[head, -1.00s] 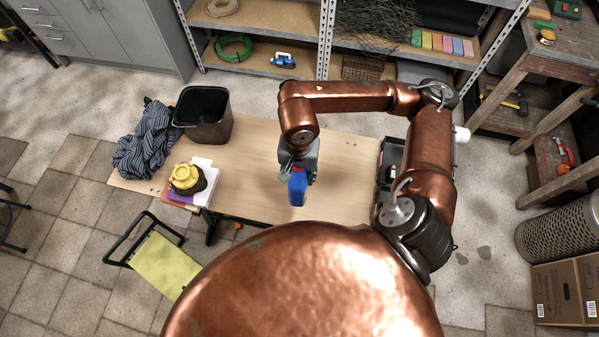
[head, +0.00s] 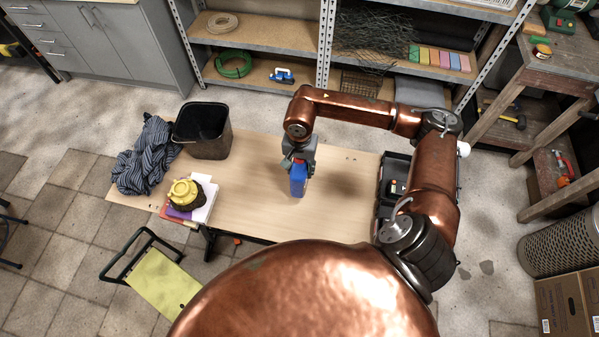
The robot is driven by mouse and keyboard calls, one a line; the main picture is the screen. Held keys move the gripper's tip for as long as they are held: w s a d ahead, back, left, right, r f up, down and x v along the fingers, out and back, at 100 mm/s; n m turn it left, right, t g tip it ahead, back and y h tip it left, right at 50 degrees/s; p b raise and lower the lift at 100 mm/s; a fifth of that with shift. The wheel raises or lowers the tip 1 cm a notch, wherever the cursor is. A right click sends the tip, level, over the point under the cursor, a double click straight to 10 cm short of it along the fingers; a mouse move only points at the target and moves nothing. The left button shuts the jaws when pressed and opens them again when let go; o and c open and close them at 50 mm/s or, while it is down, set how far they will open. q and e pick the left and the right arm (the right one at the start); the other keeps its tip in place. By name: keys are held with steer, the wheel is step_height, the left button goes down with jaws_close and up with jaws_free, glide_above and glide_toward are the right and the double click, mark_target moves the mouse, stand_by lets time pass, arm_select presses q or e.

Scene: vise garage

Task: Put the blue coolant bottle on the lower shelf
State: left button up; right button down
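The blue bottle (head: 299,181) with a red cap is upright, over the middle of the wooden table. My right gripper (head: 298,162), on the arm from the right, reaches down from above and is closed around the bottle's top. The fingertips are partly hidden, and I cannot tell whether the bottle's base touches the table. Behind the table stands a metal shelf unit. Its lower visible shelf (head: 258,72) carries a green hose coil (head: 233,65) and a blue-and-white object (head: 281,76). My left gripper is not in view.
The shelf's right bay holds wire mesh (head: 375,38) and coloured blocks (head: 439,57). The table's middle is mostly clear.

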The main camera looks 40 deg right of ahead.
steer(key=shift+w+d+f, duration=0.1)
steer(key=shift+w+f, duration=0.1)
steer(key=shift+f, duration=0.5)
steer(key=shift+w+d+f, duration=0.15)
steer(key=shift+f, duration=0.6)
steer(key=shift+w+d+f, duration=0.1)
steer(key=shift+w+f, duration=0.1)
steer(key=shift+f, duration=0.5)
steer(key=shift+f, duration=0.1)
steer(key=shift+f+b, duration=0.1)
steer(key=shift+b, duration=0.25)
steer(key=c, duration=1.2)
jaws_free()
